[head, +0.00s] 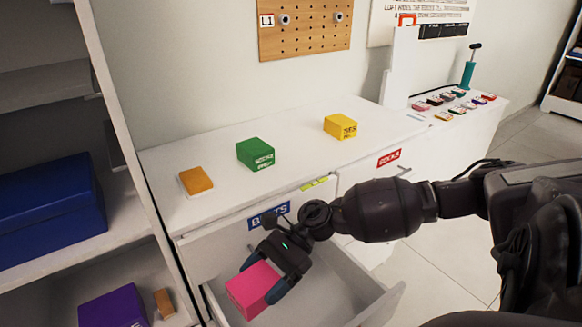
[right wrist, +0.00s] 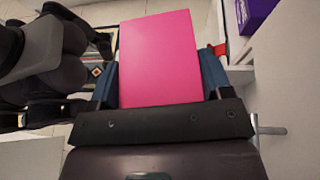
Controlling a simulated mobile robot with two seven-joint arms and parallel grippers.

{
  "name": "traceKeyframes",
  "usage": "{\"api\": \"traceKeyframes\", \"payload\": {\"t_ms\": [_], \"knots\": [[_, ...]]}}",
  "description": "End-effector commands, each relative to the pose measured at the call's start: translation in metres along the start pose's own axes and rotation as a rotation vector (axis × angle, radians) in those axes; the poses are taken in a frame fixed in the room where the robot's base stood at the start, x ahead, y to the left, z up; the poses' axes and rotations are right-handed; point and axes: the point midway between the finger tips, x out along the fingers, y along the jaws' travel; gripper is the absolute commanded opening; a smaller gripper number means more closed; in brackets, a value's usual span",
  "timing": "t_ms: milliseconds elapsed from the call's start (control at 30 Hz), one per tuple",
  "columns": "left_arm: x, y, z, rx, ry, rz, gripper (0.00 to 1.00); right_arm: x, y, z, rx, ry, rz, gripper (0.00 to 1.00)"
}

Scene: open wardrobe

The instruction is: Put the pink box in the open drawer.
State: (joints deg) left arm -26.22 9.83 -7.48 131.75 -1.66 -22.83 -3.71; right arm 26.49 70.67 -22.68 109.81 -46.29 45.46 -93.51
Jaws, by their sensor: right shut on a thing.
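The pink box (head: 252,288) is held between the blue fingertips of my right gripper (head: 262,283) in the head view. It also shows large in the right wrist view (right wrist: 160,58), with a finger of the right gripper (right wrist: 160,88) on each side. In the head view the box is over the open drawer (head: 345,290), towards its left part. I cannot tell whether the box touches the drawer floor. The drawer front below the cabinet top bears a blue label (head: 269,216), partly hidden by my arm. My left gripper is not in view.
A green box (head: 255,154), a yellow box (head: 340,126) and an orange box (head: 196,180) stand on the white cabinet top (head: 300,155). A shelf at left holds a blue box (head: 45,205) and a purple box (head: 112,308). A teal pump (head: 467,72) stands at the back right.

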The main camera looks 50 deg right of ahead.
Motion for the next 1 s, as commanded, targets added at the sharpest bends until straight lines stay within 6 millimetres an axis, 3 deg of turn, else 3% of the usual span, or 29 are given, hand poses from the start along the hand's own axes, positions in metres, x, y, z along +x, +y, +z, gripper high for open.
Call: {"api": "traceKeyframes", "payload": {"t_ms": [33,200,433,667,1000], "knots": [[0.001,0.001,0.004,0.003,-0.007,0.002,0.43,-0.005,0.002,-0.012,-0.008,0.001,0.036,0.46],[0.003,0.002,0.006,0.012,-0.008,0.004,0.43,-0.026,0.007,-0.031,-0.058,0.001,0.153,0.46],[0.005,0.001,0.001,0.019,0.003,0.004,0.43,-0.043,0.01,-0.043,-0.093,-0.001,0.231,0.46],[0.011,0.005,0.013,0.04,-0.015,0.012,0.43,-0.03,0.012,-0.08,-0.087,-0.002,0.241,0.46],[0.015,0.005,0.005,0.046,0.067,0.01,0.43,-0.001,0.013,-0.149,-0.087,-0.001,0.242,0.46]]}}
